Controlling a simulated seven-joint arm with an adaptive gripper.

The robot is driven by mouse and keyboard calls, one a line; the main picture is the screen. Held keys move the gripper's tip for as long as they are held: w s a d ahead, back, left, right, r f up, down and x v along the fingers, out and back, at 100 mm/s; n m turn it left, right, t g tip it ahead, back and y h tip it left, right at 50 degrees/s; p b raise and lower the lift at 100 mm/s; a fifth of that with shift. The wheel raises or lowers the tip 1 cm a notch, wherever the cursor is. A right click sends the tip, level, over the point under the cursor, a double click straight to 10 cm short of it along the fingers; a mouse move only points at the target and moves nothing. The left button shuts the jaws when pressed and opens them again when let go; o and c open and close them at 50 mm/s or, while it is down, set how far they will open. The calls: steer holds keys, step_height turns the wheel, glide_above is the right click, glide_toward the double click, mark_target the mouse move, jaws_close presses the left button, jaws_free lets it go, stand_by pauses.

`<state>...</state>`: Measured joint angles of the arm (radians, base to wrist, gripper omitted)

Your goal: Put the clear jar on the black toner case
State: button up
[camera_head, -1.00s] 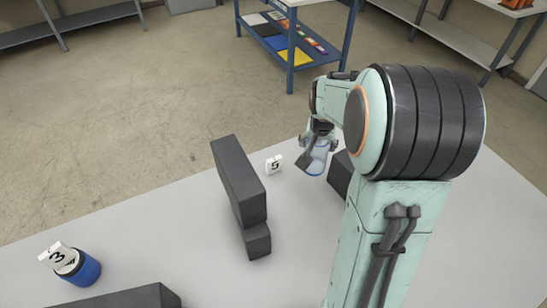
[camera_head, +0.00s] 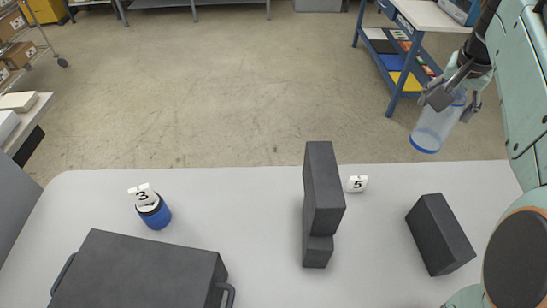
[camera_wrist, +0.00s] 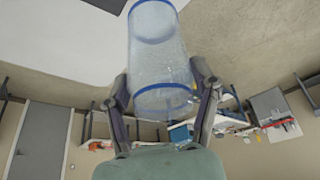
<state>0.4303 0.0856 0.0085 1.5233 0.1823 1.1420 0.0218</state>
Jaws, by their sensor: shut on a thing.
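The clear jar (camera_head: 437,128) is a see-through cylinder with a blue band at its lower end. My gripper (camera_head: 457,97) is shut on it at the upper right and holds it tilted in the air. In the wrist view the jar (camera_wrist: 158,55) sits between the two fingers, with blue rims at both ends. The black toner case (camera_head: 145,268) looks to be the wide, flat, dark case with side handles at the lower left of the table. Its near part is cut off by the picture edge. The jar is far to the right of it.
A stack of dark blocks (camera_head: 322,195) stands mid-table, between jar and case. Another dark block (camera_head: 440,235) lies at the right. A blue canister (camera_head: 155,213) with a 3 tag stands behind the case. A white 5 marker (camera_head: 357,183) is beside the stack.

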steer(key=s+a+n+y, duration=0.2)
steer(key=a+n, duration=0.3)
steer(key=a, duration=0.9)
steer(key=s+a+n+y, duration=0.2)
steer(key=a+n, duration=0.2)
steer(key=a, duration=1)
steer(key=s+a+n+g+y, duration=0.1)
steer(key=s+a+n, duration=0.5)
steer(key=s, duration=0.4)
steer(key=s+a+n+y, duration=0.1)
steer(key=s+a+n, duration=0.3)
steer(key=s+a, duration=0.55)
steer(key=shift+m, duration=0.3)
steer(key=shift+w+a+f, duration=0.85)
steer(key=shift+a+f, duration=1.05)
steer(key=shift+f, duration=1.15)
steer(key=shift+w+a+f, duration=0.85)
steer(key=shift+a+f, duration=1)
steer(key=shift+f, duration=1.15)
steer(key=shift+w+a+f, duration=0.85)
steer(key=shift+a+f, duration=1.05)
steer(key=shift+f, duration=1.15)
steer(key=shift+f, duration=0.1)
